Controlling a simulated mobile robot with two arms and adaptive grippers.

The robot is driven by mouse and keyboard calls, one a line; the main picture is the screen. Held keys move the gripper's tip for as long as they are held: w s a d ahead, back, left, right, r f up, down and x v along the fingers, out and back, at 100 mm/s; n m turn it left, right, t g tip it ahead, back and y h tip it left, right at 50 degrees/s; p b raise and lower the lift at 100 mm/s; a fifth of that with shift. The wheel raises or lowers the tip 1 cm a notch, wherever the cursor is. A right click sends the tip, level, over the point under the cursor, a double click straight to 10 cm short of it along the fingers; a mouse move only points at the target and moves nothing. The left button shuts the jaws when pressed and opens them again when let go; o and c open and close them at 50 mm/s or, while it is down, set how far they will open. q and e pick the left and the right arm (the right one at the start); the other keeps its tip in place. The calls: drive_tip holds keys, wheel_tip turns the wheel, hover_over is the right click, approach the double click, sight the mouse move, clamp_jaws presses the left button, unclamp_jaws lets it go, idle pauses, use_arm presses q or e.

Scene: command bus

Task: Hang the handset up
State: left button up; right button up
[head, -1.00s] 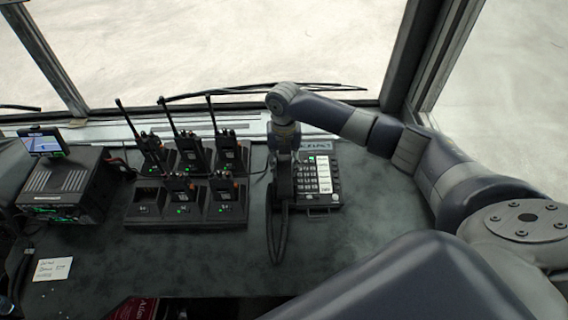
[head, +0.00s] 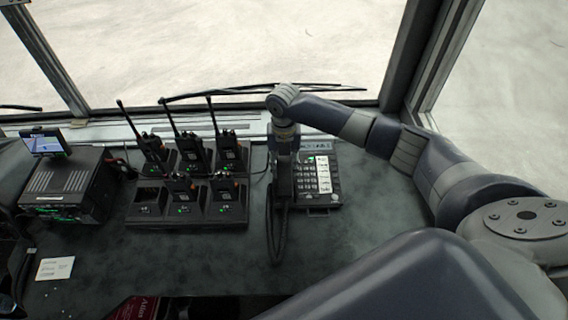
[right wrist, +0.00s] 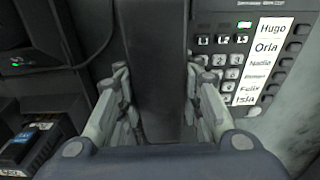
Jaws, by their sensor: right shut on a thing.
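The desk phone (head: 322,190) stands on the dark dashboard, with its keypad and a white name list facing up; it also shows at the upper right of the right wrist view (right wrist: 218,62). My right gripper (right wrist: 160,103) is shut on the black handset (right wrist: 158,50), which lies lengthwise between the fingers. In the head view the handset (head: 283,188) is at the left side of the phone, partly covered by the gripper. I cannot tell whether it touches the cradle below. A dark cord (head: 275,240) loops toward the front. My left gripper is not in view.
A charger rack (head: 140,219) with several radios stands just left of the phone. A black box with a small screen (head: 45,143) is at the far left. A paper note (head: 55,268) lies in front. The dashboard right of the phone is clear.

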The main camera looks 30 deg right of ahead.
drive_tip(key=o, duration=1.2)
drive_tip(key=shift+o, duration=0.2)
drive_tip(key=r, duration=1.2)
drive_tip(key=shift+w+d, duration=0.1)
drive_tip(key=shift+w, duration=0.1)
